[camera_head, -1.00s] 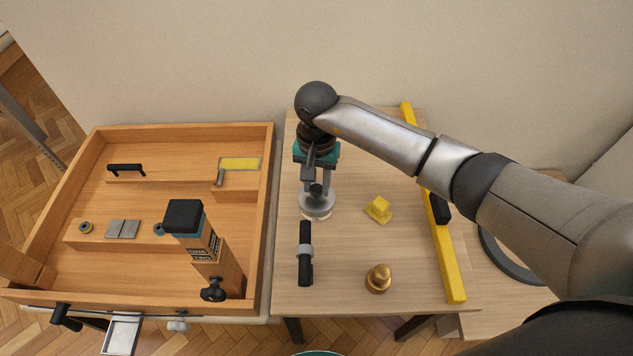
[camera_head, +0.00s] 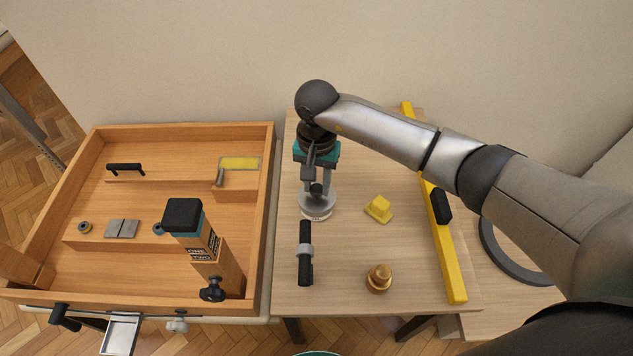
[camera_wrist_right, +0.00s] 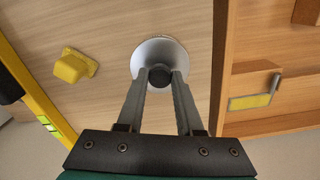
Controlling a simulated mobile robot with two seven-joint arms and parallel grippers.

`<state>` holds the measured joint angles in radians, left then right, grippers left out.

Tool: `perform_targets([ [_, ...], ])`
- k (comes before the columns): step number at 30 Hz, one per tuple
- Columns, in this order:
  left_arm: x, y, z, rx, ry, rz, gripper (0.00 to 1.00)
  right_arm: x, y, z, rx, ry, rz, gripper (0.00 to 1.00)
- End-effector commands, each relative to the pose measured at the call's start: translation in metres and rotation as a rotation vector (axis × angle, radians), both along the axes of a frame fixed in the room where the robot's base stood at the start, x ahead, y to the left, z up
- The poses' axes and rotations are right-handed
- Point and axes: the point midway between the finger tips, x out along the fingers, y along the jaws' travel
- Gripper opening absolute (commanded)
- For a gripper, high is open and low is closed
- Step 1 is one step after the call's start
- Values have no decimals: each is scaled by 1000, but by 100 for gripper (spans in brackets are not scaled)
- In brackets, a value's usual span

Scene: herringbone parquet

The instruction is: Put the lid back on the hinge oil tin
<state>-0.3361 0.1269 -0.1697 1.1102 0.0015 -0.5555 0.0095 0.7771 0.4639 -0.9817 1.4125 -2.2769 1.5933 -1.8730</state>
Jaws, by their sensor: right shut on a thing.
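The lid (camera_head: 318,205) is a grey disc with a dark knob on top, on the left part of the small table. My right gripper (camera_head: 316,188) points down at it. In the right wrist view my right gripper (camera_wrist_right: 160,78) has its two fingers on either side of the dark knob, shut on it, and the round lid (camera_wrist_right: 160,53) spreads beyond them. A thin pale rim, seemingly the hinge oil tin (camera_head: 317,217), shows just under the lid. The rest of the tin is hidden, so I cannot tell whether the lid is seated. My left gripper is out of view.
Near the lid are a yellow block (camera_head: 378,208), a black cylinder with a grey ring (camera_head: 305,254), a brass knob-shaped piece (camera_head: 379,279) and a long yellow level (camera_head: 449,262). A wooden tray (camera_head: 268,200) with tools stands to the left.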

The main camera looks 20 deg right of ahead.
Motion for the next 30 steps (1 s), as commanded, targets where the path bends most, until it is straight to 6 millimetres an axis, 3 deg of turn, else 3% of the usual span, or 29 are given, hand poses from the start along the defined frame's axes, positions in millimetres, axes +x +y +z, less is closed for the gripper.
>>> perform_targets([
  [30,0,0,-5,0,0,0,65,0,0,-2,-1,-1,0,0],
])
